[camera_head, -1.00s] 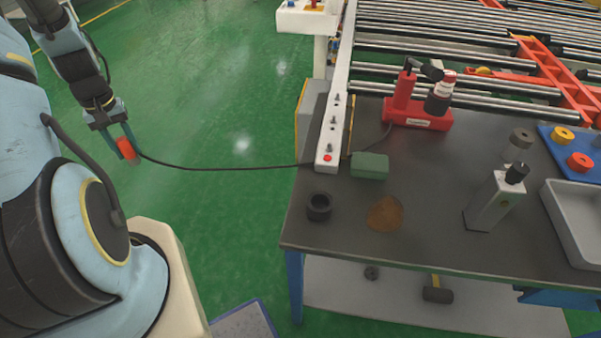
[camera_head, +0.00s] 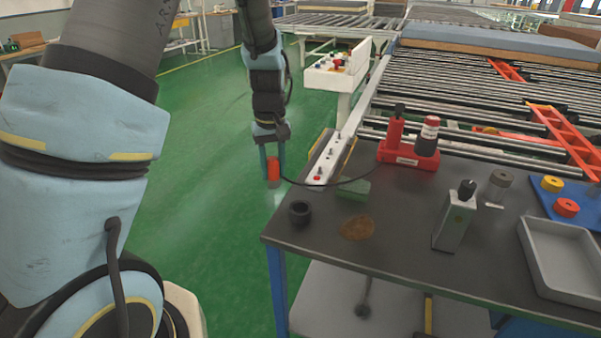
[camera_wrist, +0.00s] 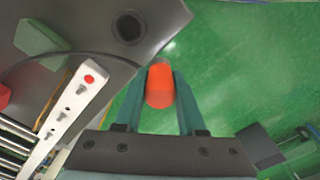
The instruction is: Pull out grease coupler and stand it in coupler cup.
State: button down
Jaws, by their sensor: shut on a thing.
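The grease coupler (camera_head: 274,169) is an orange-red piece with a thin dark hose (camera_head: 318,185) running from it to the table. My gripper (camera_head: 273,178) is shut on it, fingers pointing down, off the table's left edge over the green floor. In the wrist view the coupler (camera_wrist: 160,88) sits between the two teal fingers. The coupler cup (camera_head: 300,212) is a black round cup near the table's left corner, to the right of and nearer than the gripper. The wrist view shows its dark open mouth (camera_wrist: 129,28), apart from the coupler; it looks empty.
A white rail (camera_head: 326,160) with studs and a red button lies along the table's left edge. A roller conveyor lies behind.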

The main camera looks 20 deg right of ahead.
jog(key=s+d+r, duration=0.1)
jog(key=s+d, duration=0.3)
jog(key=d, duration=0.1)
jog(key=shift+d+r, duration=0.2)
jog(key=shift+d, duration=0.05)
jog(key=shift+s, duration=0.2)
notch_tip(320, 180, down, 6)
jog(key=b, duration=0.3)
jog(key=shift+b, duration=0.3)
jog(key=shift+r+p, duration=0.1)
jog(key=shift+p, duration=0.45)
dwell(1.4)
jog(key=shift+f+b, duration=1.2)
jog(key=shift+f, duration=0.8)
